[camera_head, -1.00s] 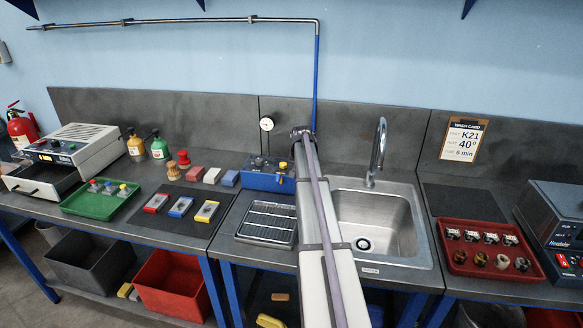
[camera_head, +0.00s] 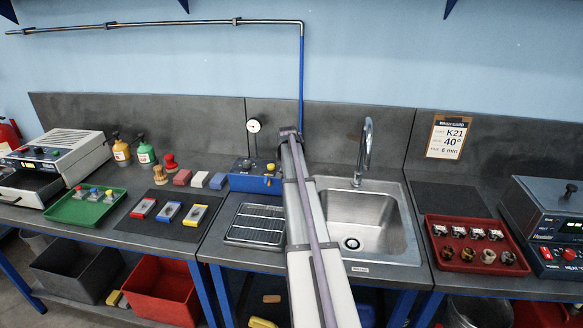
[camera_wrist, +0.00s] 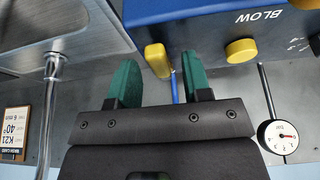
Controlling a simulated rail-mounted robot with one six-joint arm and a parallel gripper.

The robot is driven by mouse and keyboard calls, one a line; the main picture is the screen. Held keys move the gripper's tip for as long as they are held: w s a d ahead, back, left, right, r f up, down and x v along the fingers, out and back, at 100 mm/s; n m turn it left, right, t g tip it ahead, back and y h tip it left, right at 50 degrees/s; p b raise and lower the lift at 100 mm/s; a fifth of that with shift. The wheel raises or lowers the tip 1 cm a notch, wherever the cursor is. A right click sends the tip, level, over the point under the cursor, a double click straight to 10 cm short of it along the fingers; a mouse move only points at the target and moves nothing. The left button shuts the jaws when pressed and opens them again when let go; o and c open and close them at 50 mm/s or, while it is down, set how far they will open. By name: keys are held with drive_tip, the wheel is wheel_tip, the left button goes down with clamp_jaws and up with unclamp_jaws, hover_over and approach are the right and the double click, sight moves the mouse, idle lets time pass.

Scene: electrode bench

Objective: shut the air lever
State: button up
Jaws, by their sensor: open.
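The blue air box (camera_head: 245,182) stands at the back of the bench, left of the sink, close beside my arm. In the wrist view the box (camera_wrist: 205,12) shows the word BLOW and a round yellow knob (camera_wrist: 241,50). A yellow lever (camera_wrist: 157,60) sits at the box's edge. My gripper (camera_wrist: 160,68) is open, with its two green fingers on either side of the lever in the picture. I cannot tell whether either finger touches it. In the head view my arm hides the fingers.
A dial gauge (camera_wrist: 278,137) stands beside the box, and a blue pipe rises behind it. The sink (camera_head: 365,225) with its tall tap (camera_head: 365,150) lies to the right. A wire rack (camera_head: 257,224) lies in front of the box. Coloured blocks (camera_head: 199,179) sit to its left.

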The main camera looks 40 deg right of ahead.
drive_tip(key=p+v, duration=0.9)
drive_tip(key=v, duration=0.1)
drive_tip(key=shift+r, duration=0.25)
drive_tip(key=shift+s, duration=0.15)
drive_tip(key=shift+a, duration=0.1)
